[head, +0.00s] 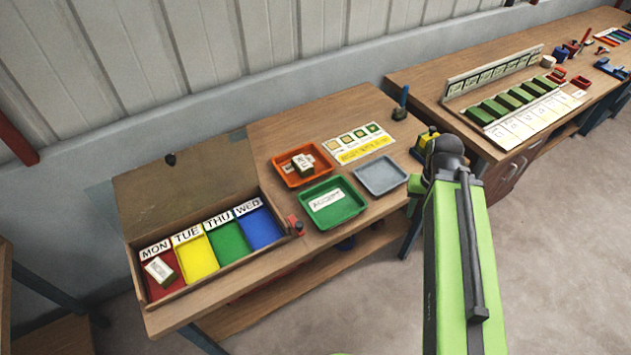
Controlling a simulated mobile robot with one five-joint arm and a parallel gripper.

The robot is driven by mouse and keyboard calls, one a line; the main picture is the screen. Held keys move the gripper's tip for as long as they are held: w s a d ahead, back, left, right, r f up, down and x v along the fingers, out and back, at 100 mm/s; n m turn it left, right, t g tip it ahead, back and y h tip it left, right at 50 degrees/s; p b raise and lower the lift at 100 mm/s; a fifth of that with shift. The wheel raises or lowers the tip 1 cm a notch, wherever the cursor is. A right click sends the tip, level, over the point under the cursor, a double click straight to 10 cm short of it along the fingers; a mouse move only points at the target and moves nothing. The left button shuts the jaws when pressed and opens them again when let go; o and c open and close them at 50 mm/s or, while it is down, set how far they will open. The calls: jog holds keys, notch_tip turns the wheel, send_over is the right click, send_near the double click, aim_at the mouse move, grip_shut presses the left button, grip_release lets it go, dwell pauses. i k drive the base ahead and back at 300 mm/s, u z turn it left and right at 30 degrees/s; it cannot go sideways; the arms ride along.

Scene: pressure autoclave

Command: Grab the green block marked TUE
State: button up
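Several green blocks (509,101) lie in a row on the right-hand bench, between an upright strip of cards and a row of white sheets. Any marking on them is too small to read, so I cannot tell which one says TUE. The word TUE shows on a label (186,236) above the yellow compartment (197,258) of the sorting box on the nearer bench. My green arm reaches up the right side of the picture to a dark joint. My gripper's fingers are not visible beyond that joint.
A pale block lies in the red compartment (139,284). An orange tray (281,173) holds small blocks. A green tray (349,211) holds a white card, and a grey tray (398,175) looks empty. Bare floor (580,245) lies right of my arm.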

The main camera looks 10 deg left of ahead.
aim_at(305, 168)
jog(key=k, duration=1.45)
jog(key=u, duration=0.7)
jog(key=i, duration=1)
jog(key=z, duration=0.15)
